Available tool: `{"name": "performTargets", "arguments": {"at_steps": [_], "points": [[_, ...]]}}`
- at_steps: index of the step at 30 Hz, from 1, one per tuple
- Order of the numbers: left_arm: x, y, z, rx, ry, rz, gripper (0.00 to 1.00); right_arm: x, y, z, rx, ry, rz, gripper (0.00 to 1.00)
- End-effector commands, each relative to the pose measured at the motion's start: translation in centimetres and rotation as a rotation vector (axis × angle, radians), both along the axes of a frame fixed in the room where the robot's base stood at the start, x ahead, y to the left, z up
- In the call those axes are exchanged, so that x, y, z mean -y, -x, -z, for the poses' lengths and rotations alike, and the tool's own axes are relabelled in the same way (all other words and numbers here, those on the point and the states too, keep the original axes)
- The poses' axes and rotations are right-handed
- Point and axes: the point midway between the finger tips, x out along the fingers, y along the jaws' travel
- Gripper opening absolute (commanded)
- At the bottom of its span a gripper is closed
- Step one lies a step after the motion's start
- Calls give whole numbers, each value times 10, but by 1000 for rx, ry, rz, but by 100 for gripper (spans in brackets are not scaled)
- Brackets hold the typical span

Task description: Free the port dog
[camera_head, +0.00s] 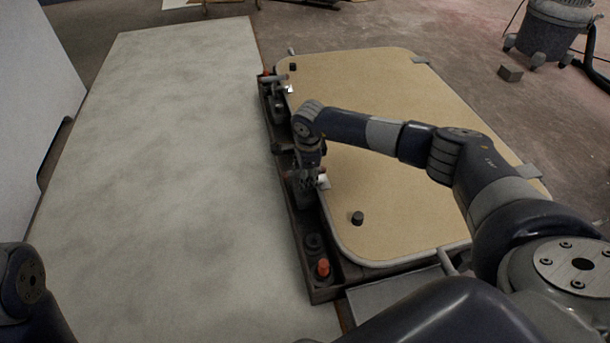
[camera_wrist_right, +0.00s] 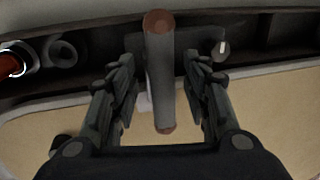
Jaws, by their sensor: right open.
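A tan hatch panel (camera_head: 400,95) with rounded corners lies flat, with a dark rail (camera_head: 292,215) along its left edge. A dog handle, a grey bar with reddish-brown ends (camera_wrist_right: 160,80), shows in the right wrist view at the rail. My right gripper (camera_head: 308,178) is over the middle of the rail. In the wrist view its fingers (camera_wrist_right: 160,65) are open, one on each side of the bar, with gaps visible. A second clamp (camera_head: 282,80) sits at the rail's far end. I cannot tell which dog is port. My left gripper is out of view.
An orange-red knob (camera_head: 322,267) stands at the rail's near end; it also shows in the wrist view (camera_wrist_right: 12,64). A small black knob (camera_head: 357,218) stands on the panel. A wide pale surface (camera_head: 170,170) left of the rail is clear. A grey bucket-like vacuum (camera_head: 548,28) stands far right.

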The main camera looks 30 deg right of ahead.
Motion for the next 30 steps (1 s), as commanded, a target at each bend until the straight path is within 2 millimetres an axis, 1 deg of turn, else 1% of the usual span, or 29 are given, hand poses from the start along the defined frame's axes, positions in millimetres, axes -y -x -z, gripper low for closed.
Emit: {"name": "performTargets", "arguments": {"at_steps": [5, 8, 9, 11, 20, 26, 28, 30], "points": [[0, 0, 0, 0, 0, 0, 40, 0, 0, 0, 0, 0, 0, 44], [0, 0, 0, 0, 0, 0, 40, 0, 0, 0, 0, 0, 0, 23], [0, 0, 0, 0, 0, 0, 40, 0, 0, 0, 0, 0, 0, 14], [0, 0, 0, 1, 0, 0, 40, 0, 0, 0, 0, 0, 0, 1], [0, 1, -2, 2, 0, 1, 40, -1, 1, -1, -1, -1, 12, 0], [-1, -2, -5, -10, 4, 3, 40, -1, 1, -2, -2, 1, 82, 0], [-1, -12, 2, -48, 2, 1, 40, -2, 1, -3, -2, 0, 124, 0], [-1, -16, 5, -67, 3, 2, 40, -2, 1, -3, -3, 0, 177, 0]]}}
